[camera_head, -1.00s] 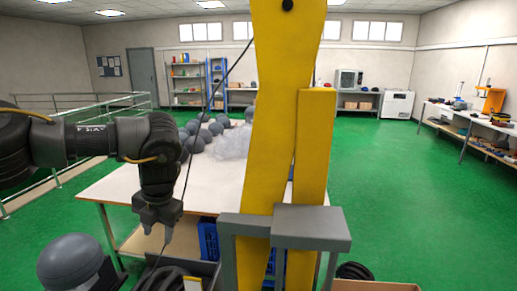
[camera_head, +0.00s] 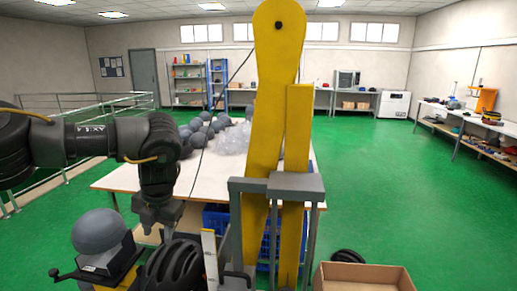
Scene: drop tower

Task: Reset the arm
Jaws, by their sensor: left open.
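The yellow drop tower arm (camera_head: 266,110) stands nearly upright in front of me, tilted slightly right at its top, which has a dark hole. A second, shorter yellow bar (camera_head: 297,130) stands beside it. My left gripper (camera_head: 165,234) hangs down at the left of the tower, open and empty, apart from the yellow arm. Its fingertips are small and partly hard to make out. My right gripper is not in view.
A grey headform (camera_head: 98,230) and a black helmet (camera_head: 172,268) stand in front at lower left. A white table (camera_head: 125,181) with several grey balls is behind the tower. An open cardboard box (camera_head: 362,279) is at lower right. Green floor (camera_head: 400,190) is free on the right.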

